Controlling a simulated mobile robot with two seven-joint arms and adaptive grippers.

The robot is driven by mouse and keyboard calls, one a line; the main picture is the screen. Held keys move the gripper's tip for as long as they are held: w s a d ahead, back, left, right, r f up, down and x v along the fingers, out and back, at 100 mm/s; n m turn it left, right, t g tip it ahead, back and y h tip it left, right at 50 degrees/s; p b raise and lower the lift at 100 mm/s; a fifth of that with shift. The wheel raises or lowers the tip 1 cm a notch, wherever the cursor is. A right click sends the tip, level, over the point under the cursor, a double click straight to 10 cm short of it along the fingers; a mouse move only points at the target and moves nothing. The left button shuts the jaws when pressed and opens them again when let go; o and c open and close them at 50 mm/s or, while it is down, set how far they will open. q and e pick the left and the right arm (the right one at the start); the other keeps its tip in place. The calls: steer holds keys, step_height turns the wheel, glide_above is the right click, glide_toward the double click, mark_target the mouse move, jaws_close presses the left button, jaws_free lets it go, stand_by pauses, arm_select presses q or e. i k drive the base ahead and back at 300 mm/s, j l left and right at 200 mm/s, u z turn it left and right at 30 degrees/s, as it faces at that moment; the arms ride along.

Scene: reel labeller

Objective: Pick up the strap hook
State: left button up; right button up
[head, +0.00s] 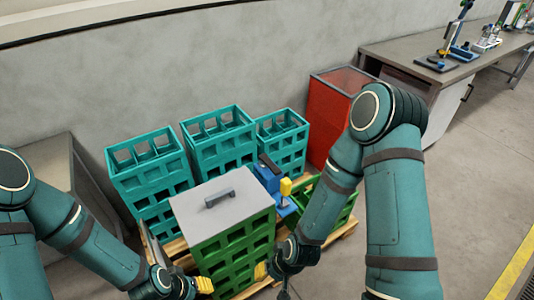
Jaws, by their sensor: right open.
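I cannot surely pick out the strap hook; a small dark grey handle-shaped piece (219,197) lies on the grey lid (240,208) of the near green crate (235,260). My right gripper (272,279) is at the crate's front right side, low, below the lid. It is open, with a yellow fingertip pad towards the crate, and I see nothing between its fingers. My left gripper (198,284) is low at the crate's front left, with a yellow pad showing. Its jaws are too hidden to read. Both grippers are apart from the dark piece.
Teal crates (148,175) stand behind on a wooden pallet (345,232). A blue device (268,177) with a yellow part stands right of the lid. Another green crate (340,208) is partly behind my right arm. A red bin (328,115) and a workbench (400,52) stand farther right.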

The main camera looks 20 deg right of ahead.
mark_target(285, 182)
steer(key=z, duration=3.45)
steer(key=u, duration=0.4)
steer(key=i+j+u, duration=0.1)
steer(key=u, duration=0.75)
steer(key=i+u, duration=0.1)
steer(key=u, duration=0.75)
steer(key=i+l+u, duration=0.7)
steer(key=u, duration=0.15)
